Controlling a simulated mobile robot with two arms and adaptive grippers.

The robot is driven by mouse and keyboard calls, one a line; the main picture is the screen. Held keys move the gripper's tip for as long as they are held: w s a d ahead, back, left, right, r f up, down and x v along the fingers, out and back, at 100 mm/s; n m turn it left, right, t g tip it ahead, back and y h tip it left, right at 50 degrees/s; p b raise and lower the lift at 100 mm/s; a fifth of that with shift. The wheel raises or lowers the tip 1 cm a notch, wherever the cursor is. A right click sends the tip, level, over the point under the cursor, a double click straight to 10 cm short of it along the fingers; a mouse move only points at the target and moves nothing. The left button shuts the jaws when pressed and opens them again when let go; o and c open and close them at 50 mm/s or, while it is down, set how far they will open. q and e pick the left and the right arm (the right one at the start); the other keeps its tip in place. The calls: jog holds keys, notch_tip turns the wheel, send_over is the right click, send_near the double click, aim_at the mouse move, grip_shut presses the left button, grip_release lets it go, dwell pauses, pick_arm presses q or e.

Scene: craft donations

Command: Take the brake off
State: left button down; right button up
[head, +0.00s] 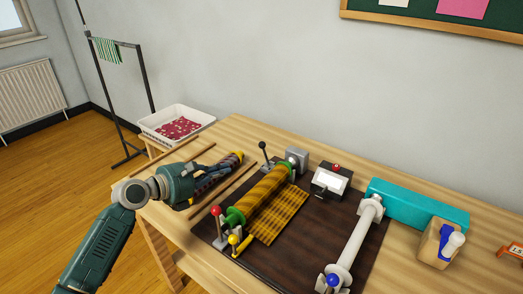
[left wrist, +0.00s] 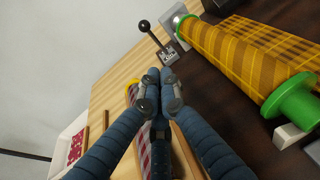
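A device with a roll of yellow plaid cloth (head: 262,195) stands on the dark mat. A black-knobbed lever (head: 265,152) stands at its far end; in the left wrist view the lever (left wrist: 147,27) rises from a small plate with a label too small to read. A red-knobbed lever (head: 216,211) and a yellow-knobbed one (head: 233,240) are at the near end. I cannot tell which is the brake. My left gripper (head: 229,166) is left of the roll, apart from the levers. Its fingertips (left wrist: 160,76) are together with nothing visible between them.
A white basket (head: 177,118) stands behind.

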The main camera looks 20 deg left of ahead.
pick_arm(q)
send_near(264, 151)
notch_tip(264, 151, down, 3)
jog(key=w, duration=0.1)
jog(key=w+d+r, duration=0.1)
jog(key=w, duration=0.1)
jog(key=shift+w+d+r, duration=0.15)
jog(key=shift+w+d, duration=0.2)
jog(key=shift+d, duration=0.05)
pick_arm(e)
jog(key=shift+s+a+r, duration=0.15)
jog(key=shift+s+a, duration=0.1)
jog(key=shift+s, duration=0.35)
jog(key=shift+s+a+r, duration=0.1)
jog(key=shift+s+a, duration=0.15)
jog(key=shift+s, duration=0.3)
pick_arm(q)
jog(key=shift+r+p, duration=0.1)
jog(key=shift+p, duration=0.2)
pick_arm(e)
jog(key=shift+r, duration=0.1)
